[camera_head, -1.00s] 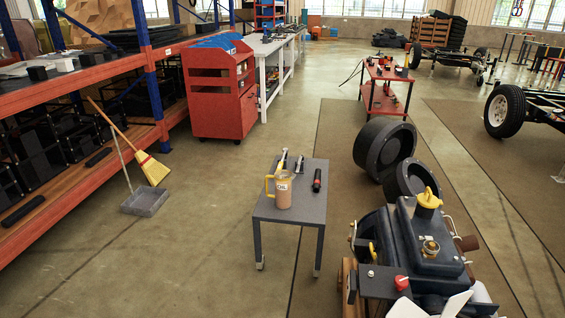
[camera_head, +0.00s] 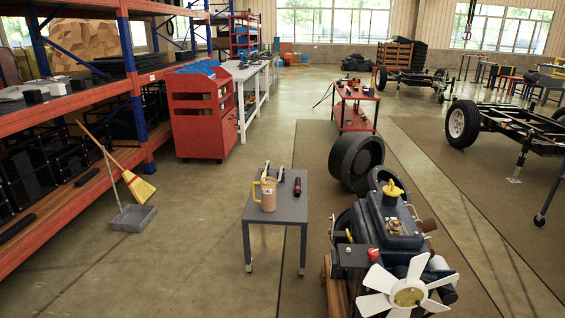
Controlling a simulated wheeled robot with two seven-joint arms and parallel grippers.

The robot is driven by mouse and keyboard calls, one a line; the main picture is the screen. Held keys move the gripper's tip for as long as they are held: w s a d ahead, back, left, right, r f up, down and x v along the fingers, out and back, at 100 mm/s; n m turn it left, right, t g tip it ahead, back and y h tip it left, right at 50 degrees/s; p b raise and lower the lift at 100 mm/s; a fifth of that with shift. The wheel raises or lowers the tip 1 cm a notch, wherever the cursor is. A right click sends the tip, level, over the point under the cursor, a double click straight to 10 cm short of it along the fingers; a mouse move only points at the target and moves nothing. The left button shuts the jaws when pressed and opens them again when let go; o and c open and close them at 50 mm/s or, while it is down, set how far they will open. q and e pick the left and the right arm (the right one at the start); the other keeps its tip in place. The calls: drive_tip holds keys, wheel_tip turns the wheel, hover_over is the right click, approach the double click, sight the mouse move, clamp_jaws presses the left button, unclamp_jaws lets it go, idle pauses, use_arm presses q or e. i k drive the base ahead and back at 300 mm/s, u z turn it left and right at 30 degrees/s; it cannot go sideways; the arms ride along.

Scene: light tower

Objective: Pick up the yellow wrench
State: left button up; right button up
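A small grey table (camera_head: 287,211) stands in the middle of the floor. On it are an orange-tan mug (camera_head: 268,197) with a yellow handle and a black-and-red tool (camera_head: 297,187). Behind the mug lie two slim light tools, one of them partly yellow (camera_head: 265,172); the mug partly hides it. It may be the yellow wrench, but it is too small to tell. Neither of my grippers is in view.
A dark engine (camera_head: 392,232) with a white fan (camera_head: 408,292) stands right of the table, with black tires (camera_head: 356,162) behind it. A red cabinet (camera_head: 197,112) and orange shelving (camera_head: 95,184) are on the left.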

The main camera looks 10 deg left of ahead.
sight(267, 164)
drive_tip(key=u, duration=1)
drive_tip(key=i, duration=4.75)
drive_tip(key=z, duration=1.65)
drive_tip(key=i, duration=0.3)
drive_tip(key=u, duration=0.1)
